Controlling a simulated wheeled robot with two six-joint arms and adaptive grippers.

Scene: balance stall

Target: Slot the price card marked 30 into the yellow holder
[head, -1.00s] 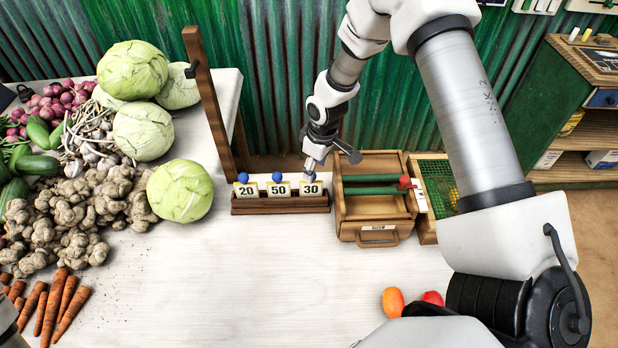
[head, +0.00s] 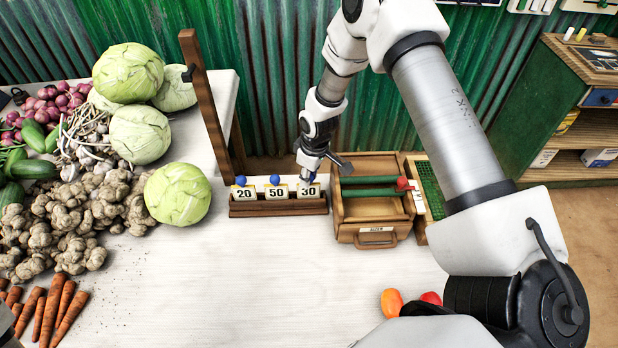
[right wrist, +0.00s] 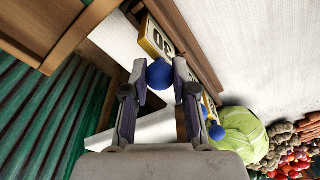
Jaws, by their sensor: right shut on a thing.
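The price card marked 30 (head: 308,192) stands at the right end of a brown wooden rack (head: 278,209), beside the cards marked 20 (head: 244,193) and 50 (head: 277,192). Each card has a blue ball knob on top. My right gripper (head: 309,175) is at the 30 card's knob from above. In the right wrist view its fingers (right wrist: 159,86) are shut on that blue knob (right wrist: 159,73), with the card (right wrist: 155,40) beyond it. The card's foot is hidden in the rack. I cannot make out a yellow holder. My left gripper is not in view.
A wooden box (head: 375,228) with green rods stands right of the rack. A wooden post (head: 205,95) rises behind it on the left. Cabbages (head: 178,194), ginger and carrots lie left. Tomatoes (head: 392,302) lie at front right. The table's middle is clear.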

